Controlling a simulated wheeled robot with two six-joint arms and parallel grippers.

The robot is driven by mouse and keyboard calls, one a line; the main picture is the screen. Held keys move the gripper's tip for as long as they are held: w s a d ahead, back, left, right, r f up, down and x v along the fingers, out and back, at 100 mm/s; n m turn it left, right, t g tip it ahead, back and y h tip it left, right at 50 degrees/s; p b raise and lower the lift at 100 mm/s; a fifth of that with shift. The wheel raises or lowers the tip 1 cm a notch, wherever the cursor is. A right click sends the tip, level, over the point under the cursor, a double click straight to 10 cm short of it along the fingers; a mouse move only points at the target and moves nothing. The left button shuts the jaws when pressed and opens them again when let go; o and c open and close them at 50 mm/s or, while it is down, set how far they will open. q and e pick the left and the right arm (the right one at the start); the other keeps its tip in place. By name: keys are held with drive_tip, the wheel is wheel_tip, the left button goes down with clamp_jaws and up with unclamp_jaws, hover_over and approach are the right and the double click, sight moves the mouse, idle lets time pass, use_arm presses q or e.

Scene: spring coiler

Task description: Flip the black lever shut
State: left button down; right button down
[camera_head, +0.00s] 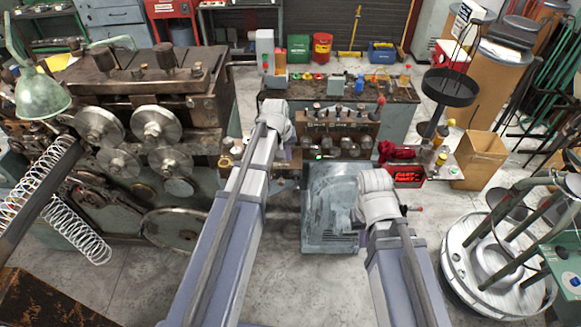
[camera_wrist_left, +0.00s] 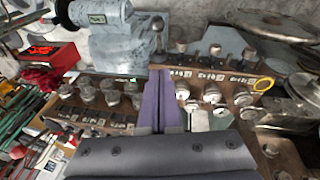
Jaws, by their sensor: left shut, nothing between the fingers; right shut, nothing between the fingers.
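My left gripper (camera_wrist_left: 160,75) shows in the left wrist view with its two purple fingers together and nothing between them. Its tips are above a bench with rows of round metal knobs. A dark upright lever (camera_wrist_left: 157,38) with a rounded top stands just beyond the fingertips, apart from them as far as I can tell; I cannot be sure it is the black lever. In the head view my left arm hides its gripper. My right arm shows on the right of the head view, but its gripper is hidden.
A grey machine block (camera_head: 328,210) stands between my arms. A knobbed bench unit (camera_head: 338,133) is behind it. A red toolbox (camera_head: 409,177) sits to the right. A large coiling machine (camera_head: 130,90) fills the left. Open floor (camera_head: 265,290) lies between my arms.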

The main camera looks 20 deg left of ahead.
use_arm(q)
drive_tip(key=b, duration=1)
hover_over(296, 186)
drive_tip(key=w+a, duration=0.2)
drive_tip(key=a, duration=0.1)
wheel_tip(296, 186, down, 10)
drive_tip(key=shift+s+d+f+b, duration=0.35)
drive_tip(key=shift+d+f+b, duration=0.1)
drive_tip(key=shift+f+b, duration=0.15)
drive_tip(key=shift+s+d+f+b, duration=0.3)
drive_tip(key=shift+d+f+b, duration=0.1)
drive_tip(key=shift+f+b, duration=0.15)
drive_tip(key=shift+s+d+f, duration=0.1)
drive_tip(key=shift+s+f, duration=0.1)
drive_tip(key=shift+f, duration=0.1)
